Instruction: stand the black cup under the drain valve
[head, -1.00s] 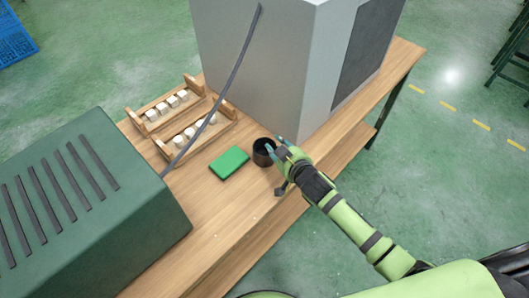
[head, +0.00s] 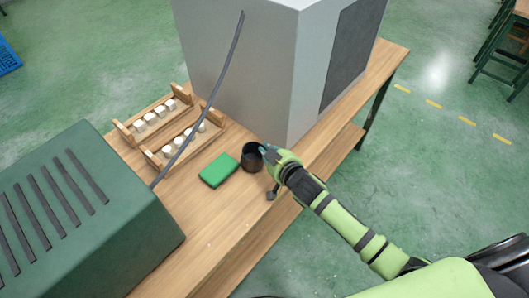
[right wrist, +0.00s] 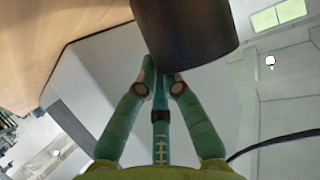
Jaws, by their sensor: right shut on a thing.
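The black cup (head: 252,160) stands upright on the wooden table, just right of a green pad. It also shows large at the top of the right wrist view (right wrist: 185,25). My right gripper (head: 266,153) is shut on the cup's near right wall; its fingers (right wrist: 163,78) come together at the cup's edge in the wrist view. I cannot see a gap between cup and table. I cannot clearly make out the drain valve; a small dark piece (head: 271,193) shows at the table's front edge below the gripper. My left gripper is not in view.
A large grey cabinet (head: 245,70) stands behind the cup. The green pad (head: 219,168) lies beside it. Wooden racks with white blocks (head: 167,130) stand further left. A slotted green housing (head: 90,220) fills the front left. A dark thin hose (head: 210,100) crosses the view.

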